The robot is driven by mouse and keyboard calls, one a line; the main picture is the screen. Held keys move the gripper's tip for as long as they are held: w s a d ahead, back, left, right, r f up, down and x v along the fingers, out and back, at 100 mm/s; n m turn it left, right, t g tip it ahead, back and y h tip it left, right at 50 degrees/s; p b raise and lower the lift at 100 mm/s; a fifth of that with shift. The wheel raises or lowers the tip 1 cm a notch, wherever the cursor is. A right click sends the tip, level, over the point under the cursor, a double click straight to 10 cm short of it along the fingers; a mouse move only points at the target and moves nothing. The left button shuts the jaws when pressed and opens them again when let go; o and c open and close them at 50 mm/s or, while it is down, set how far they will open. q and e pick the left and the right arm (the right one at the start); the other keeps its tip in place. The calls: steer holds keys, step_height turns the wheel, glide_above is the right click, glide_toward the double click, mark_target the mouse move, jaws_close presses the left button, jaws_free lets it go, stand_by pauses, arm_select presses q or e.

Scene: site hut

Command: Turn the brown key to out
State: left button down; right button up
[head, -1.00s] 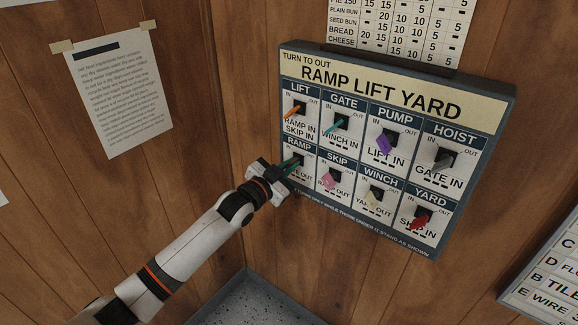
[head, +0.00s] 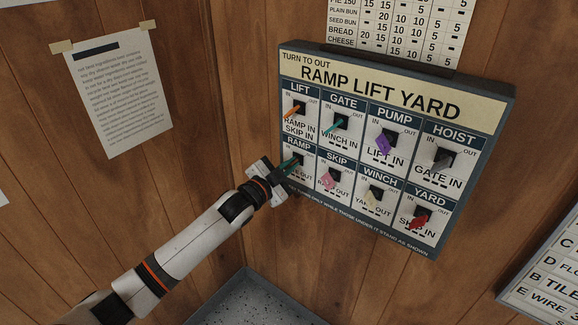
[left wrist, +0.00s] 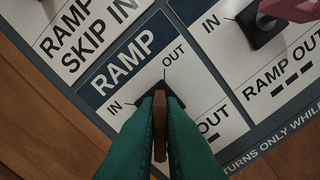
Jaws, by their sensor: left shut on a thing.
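The brown key (left wrist: 160,140) is in the RAMP lock (left wrist: 172,102), in the lower left cell of the panel. My left gripper (head: 290,163) is at that lock, and its two green fingers show large in the left wrist view (left wrist: 160,105). They are shut on the brown key, which shows as a narrow strip between them. The IN and OUT marks of RAMP (left wrist: 122,62) are visible in the left wrist view. The fingers hide much of the key, so I cannot tell exactly which mark it points to. My right gripper is not in view.
The panel (head: 390,88) carries several other keys close by: orange LIFT (head: 292,112), teal GATE (head: 334,126), pink SKIP (head: 329,181), and others farther right. A paper notice (head: 118,95) hangs on the left wall.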

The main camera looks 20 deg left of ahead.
arm_select(q)
steer(key=c, duration=1.6)
jaws_free()
steer(key=shift+o, duration=0.2)
steer(key=b+v, duration=0.2)
steer(key=v, duration=1)
